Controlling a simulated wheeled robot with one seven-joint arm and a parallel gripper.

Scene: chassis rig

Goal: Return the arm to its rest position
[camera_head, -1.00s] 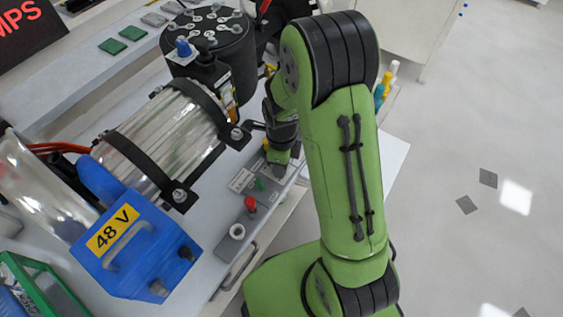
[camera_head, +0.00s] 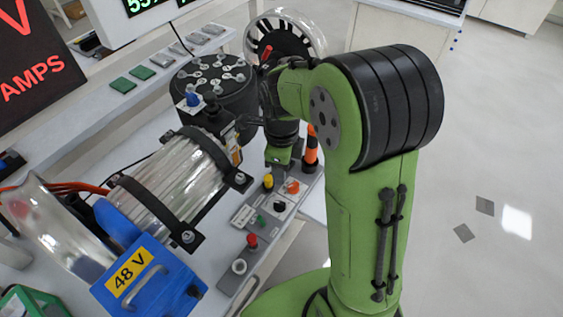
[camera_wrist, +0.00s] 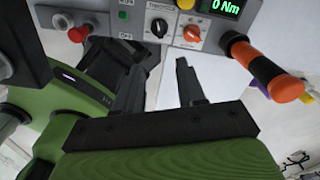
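My green arm stands at the middle right of the head view, with its elbow raised and the forearm bent down toward the bench. My gripper (camera_wrist: 160,85) shows in the wrist view with its two dark fingers apart and nothing between them. In the head view my gripper's fingers are mostly hidden behind the arm and the control panel area. The grey control panel (camera_head: 236,265) lies along the bench edge, with a red button (camera_head: 252,241), a yellow button (camera_head: 268,181) and an orange knob (camera_head: 292,187). The orange knob also shows in the wrist view (camera_wrist: 192,33), beyond the fingers.
A black-and-orange handle (camera_head: 310,147) stands by the panel; it is close to my gripper in the wrist view (camera_wrist: 272,75). A strapped metal cylinder (camera_head: 172,182), a blue 48 V box (camera_head: 150,277) and a black drum (camera_head: 214,82) crowd the bench.

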